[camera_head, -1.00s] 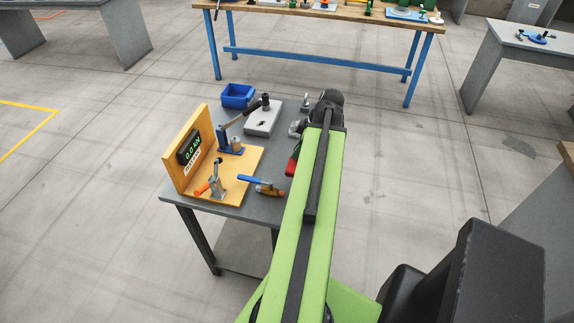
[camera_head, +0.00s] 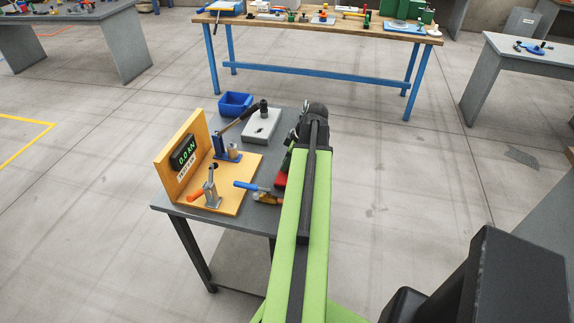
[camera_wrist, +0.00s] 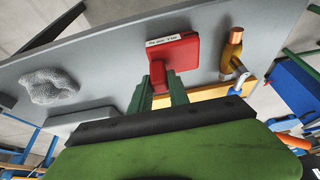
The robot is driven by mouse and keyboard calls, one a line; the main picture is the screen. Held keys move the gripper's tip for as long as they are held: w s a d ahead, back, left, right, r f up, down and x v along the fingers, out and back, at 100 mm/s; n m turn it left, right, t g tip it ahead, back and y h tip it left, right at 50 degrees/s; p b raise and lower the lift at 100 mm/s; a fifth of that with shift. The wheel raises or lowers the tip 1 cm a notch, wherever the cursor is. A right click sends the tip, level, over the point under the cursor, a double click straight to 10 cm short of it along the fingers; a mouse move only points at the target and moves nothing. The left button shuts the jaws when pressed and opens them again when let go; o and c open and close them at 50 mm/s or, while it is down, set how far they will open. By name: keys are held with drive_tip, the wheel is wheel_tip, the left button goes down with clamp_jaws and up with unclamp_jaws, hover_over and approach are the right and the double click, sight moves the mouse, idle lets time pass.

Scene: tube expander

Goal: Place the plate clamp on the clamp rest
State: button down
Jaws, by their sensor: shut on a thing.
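In the wrist view, a red piece with a white label (camera_wrist: 174,51), which I take to be the plate clamp, is at my gripper's (camera_wrist: 163,88) green fingertips. Its narrower lower part sits between the two fingers. The label is too small to read. In the head view, the red piece (camera_head: 281,179) shows beside my arm, near the table's right side; my arm hides much of it and my fingers. I cannot pick out the clamp rest with certainty.
The grey table (camera_head: 190,211) carries a yellow board (camera_head: 236,199) with an upright display panel, a blue-handled tool (camera_head: 248,186), a lever device (camera_head: 226,145), a light grey block (camera_head: 261,126) and a blue bin (camera_head: 236,104). A grey mesh lump (camera_wrist: 50,86) lies left in the wrist view.

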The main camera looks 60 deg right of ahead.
drive_tip(key=c, duration=1.7)
unclamp_jaws()
drive_tip(key=shift+f, duration=0.15)
drive_tip(key=o, duration=0.4)
drive_tip(key=shift+o, duration=0.2)
drive_tip(key=shift+r+p, duration=0.3)
drive_tip(key=shift+r, duration=0.2)
drive_tip(key=p+v, duration=1)
drive_tip(key=v, duration=0.1)
drive_tip(key=shift+r, duration=0.2)
drive_tip(key=shift+s, duration=0.15)
